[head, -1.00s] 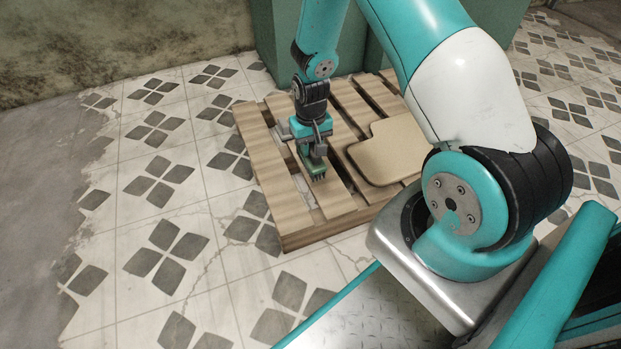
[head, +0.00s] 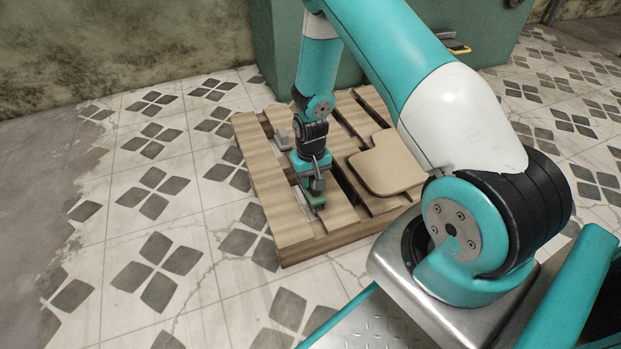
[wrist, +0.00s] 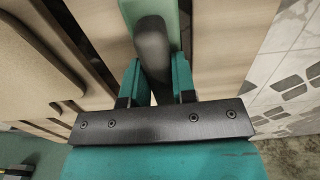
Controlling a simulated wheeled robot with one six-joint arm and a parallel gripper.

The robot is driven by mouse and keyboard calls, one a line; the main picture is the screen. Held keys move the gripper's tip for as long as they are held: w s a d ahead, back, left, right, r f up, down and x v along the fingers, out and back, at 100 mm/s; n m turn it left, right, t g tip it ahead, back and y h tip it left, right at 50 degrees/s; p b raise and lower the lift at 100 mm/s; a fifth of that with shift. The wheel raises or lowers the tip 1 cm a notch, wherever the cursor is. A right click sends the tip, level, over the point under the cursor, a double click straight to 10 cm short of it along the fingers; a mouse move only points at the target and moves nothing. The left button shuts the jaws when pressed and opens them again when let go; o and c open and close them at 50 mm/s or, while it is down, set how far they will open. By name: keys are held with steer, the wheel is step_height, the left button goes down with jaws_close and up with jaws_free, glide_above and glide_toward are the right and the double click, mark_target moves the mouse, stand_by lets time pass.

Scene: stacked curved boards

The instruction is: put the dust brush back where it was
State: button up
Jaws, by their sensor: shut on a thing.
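The dust brush (head: 317,200) has a green body and shows low over the near left part of the wooden pallet (head: 292,232). I cannot tell whether it touches the slats. My gripper (head: 316,185) points down and is shut on the brush. In the wrist view, the teal fingers of my gripper (wrist: 158,88) stand on both sides of the brush's dark handle (wrist: 152,45). The green body also shows beyond the handle, and the bristles are hidden there.
A tan curved board (head: 388,163) lies on the pallet to the right of my gripper. A small grey object (head: 282,140) is on the pallet behind my gripper. A green cabinet (head: 275,50) stands behind. Patterned tile floor (head: 155,270) is clear at left.

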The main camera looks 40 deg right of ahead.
steer(key=o, duration=0.9)
steer(key=shift+f, duration=0.1)
steer(key=shift+o, duration=0.2)
step_height(320, 180, up, 12)
steer(key=p, duration=0.8)
steer(key=s+a+r+n+y, duration=0.1)
steer(key=s+a+r+n, duration=0.1)
steer(key=a+r, duration=0.6)
steer(key=s+a+r+n+y, duration=0.15)
steer(key=a+r, duration=0.35)
steer(key=r, duration=0.6)
steer(key=s+a+r+n+y, duration=0.1)
steer(key=s+a+r+n, duration=0.2)
steer(key=s+r, duration=0.3)
steer(key=s+a+r+n, duration=0.4)
steer(key=s+a+r, duration=0.2)
steer(key=s, duration=0.6)
steer(key=shift+s+a+r+y, duration=0.25)
steer(key=shift+r+y, duration=0.05)
steer(key=shift+y, duration=0.05)
